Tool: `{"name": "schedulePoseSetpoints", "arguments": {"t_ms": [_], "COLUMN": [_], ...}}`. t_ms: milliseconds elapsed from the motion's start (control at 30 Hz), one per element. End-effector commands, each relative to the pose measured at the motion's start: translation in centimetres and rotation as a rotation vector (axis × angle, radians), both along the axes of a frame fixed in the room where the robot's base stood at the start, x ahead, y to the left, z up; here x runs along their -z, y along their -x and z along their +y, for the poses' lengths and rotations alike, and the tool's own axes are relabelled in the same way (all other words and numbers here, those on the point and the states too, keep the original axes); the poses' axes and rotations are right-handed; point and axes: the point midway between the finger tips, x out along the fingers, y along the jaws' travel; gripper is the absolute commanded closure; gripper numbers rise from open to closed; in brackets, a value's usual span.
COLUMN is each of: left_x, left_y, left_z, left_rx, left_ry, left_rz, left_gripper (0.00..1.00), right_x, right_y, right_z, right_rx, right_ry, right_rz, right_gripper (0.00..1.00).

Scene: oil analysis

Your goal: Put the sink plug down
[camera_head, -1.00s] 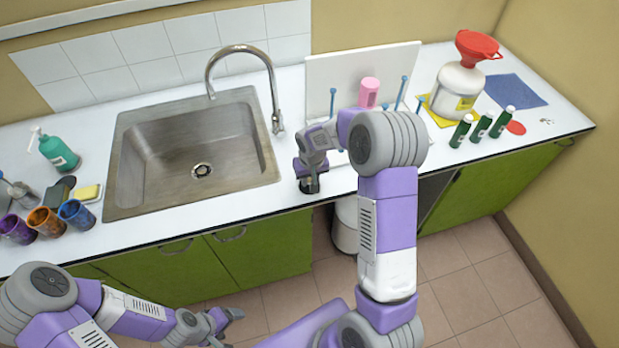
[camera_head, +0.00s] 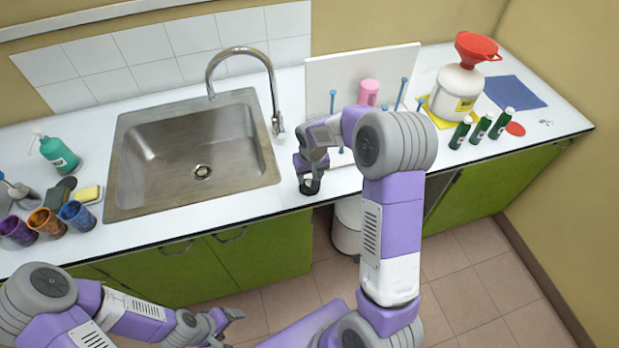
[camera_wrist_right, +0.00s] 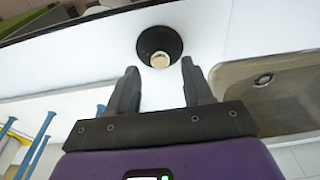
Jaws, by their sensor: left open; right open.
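The sink plug (camera_wrist_right: 160,42) is a black round disc with a pale metal knob. In the right wrist view it lies on the white counter, just beyond the fingertips. In the head view the plug (camera_head: 310,188) is near the counter's front edge, right of the sink. My right gripper (camera_wrist_right: 159,66) is open, empty and apart from the plug. In the head view the right gripper (camera_head: 313,178) is just above it, partly hiding it. My left gripper (camera_head: 228,324) is open and empty, low in front of the cabinets. The sink (camera_head: 195,160) is empty, its drain uncovered.
A faucet (camera_head: 274,110) rises behind the sink. Cups (camera_head: 77,215), a sponge (camera_head: 87,193) and a soap bottle (camera_head: 58,152) stand left. A white jug with red funnel (camera_head: 458,88) and green bottles (camera_head: 481,128) stand right. The counter beside the plug is clear.

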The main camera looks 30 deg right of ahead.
Motion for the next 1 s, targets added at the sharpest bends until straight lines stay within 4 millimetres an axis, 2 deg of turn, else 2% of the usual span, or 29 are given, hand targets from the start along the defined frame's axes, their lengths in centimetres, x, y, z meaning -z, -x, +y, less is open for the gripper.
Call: {"name": "schedulePoseSetpoints", "arguments": {"t_ms": [33,200,400,600,1000], "left_x": [-0.3,-0.8,-1.1,-1.2,-1.2], "left_y": [0.0,0.0,0.0,0.0,0.0], "left_z": [0.0,0.0,0.0,0.0,0.0], "left_rx": [0.000,0.000,0.000,0.000,0.000], "left_ry": [0.000,0.000,0.000,0.000,0.000], "left_rz": [0.000,0.000,0.000,0.000,0.000], "left_gripper": [0.22,0.22,0.22,0.22,0.22], "right_x": [-1.5,-5.2,-8.3,-9.3,-9.3], "right_y": [0.1,0.6,1.2,1.4,1.4], "right_z": [0.1,0.2,0.3,0.4,0.4], "right_rx": [-0.001,0.000,0.000,0.000,0.000], "right_ry": [0.000,0.000,0.000,-0.001,0.000], "right_rz": [-0.005,-0.005,-0.002,0.001,0.001], "right_gripper": [0.49,0.49,0.49,0.49,0.49]}}
